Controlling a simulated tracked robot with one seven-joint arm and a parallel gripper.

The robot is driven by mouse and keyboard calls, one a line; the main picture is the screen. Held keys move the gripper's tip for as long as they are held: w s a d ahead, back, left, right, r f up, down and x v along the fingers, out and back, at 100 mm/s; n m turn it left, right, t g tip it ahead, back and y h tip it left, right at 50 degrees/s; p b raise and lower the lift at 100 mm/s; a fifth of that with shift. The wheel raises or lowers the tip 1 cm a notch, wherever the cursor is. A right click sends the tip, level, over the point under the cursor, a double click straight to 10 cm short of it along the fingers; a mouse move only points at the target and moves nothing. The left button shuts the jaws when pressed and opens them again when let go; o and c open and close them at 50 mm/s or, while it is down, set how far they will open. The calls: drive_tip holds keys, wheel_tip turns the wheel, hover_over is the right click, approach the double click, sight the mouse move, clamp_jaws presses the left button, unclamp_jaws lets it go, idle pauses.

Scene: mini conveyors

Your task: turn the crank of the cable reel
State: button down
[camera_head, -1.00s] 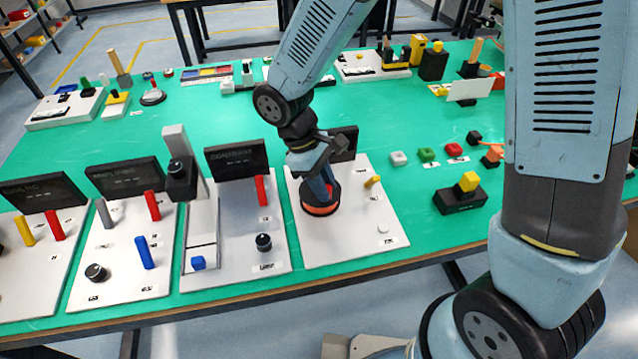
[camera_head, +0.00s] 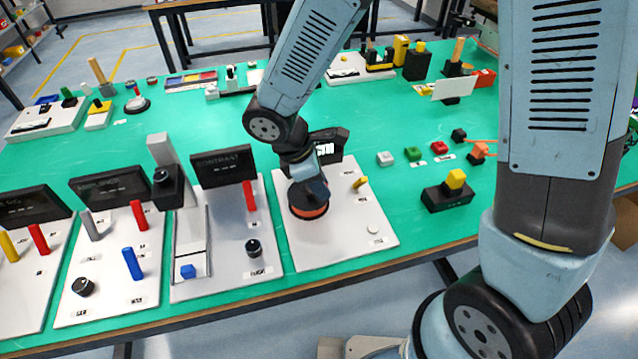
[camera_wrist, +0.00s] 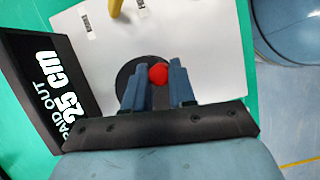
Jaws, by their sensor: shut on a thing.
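The cable reel (camera_head: 309,211) is a dark round drum with an orange rim, flat on a white panel (camera_head: 351,232) in the head view. In the wrist view its dark disc (camera_wrist: 125,75) shows partly behind my fingers. The crank's red round knob (camera_wrist: 158,73) sits between the two blue fingertips of my gripper (camera_wrist: 156,84), which is shut on it. The rest of the crank is hidden. The panel's black display (camera_wrist: 48,85) reads "PAID OUT 25 cm" in the wrist view. In the head view my gripper and wrist cover much of the reel.
A yellow lever (camera_head: 360,183) and a white round button (camera_head: 375,229) share the reel's panel. A panel with a "CONTRAST" display (camera_head: 224,169) stands to its left. A black block with a yellow top (camera_head: 446,192) stands to the right. Green table lies bare between.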

idle(0.3)
drive_tip(key=c, duration=0.9)
unclamp_jaws()
drive_tip(key=shift+c, duration=0.2)
drive_tip(key=v, duration=1.3)
drive_tip(key=shift+a+r, duration=0.15)
drive_tip(key=shift+r, duration=0.15)
drive_tip(key=w+d+r+m+y, duration=0.1)
drive_tip(key=d+r+m, duration=0.2)
drive_tip(key=d, duration=0.3)
drive_tip(key=w+d+r+m+y, duration=0.1)
drive_tip(key=d+r+m, duration=0.25)
drive_tip(key=d, duration=0.25)
drive_tip(key=w+d+r+m, duration=0.2)
drive_tip(key=d+m, duration=0.2)
drive_tip(key=d, duration=0.1)
drive_tip(key=s+d+r+m+t, duration=0.1)
drive_tip(key=s+d+m, duration=0.1)
drive_tip(key=d, duration=0.3)
drive_tip(key=s+d+r+m+t+y, duration=0.1)
drive_tip(key=s+d+r+m+t, duration=0.1)
drive_tip(key=d+m, duration=0.3)
drive_tip(key=s+d+r+m+t+y, duration=0.1)
drive_tip(key=s+d+r+m, duration=0.1)
drive_tip(key=d, duration=0.3)
drive_tip(key=shift+s+d+r+m, duration=0.25)
drive_tip(key=shift+s+d+m, duration=0.05)
drive_tip(key=shift+s+m, duration=0.3)
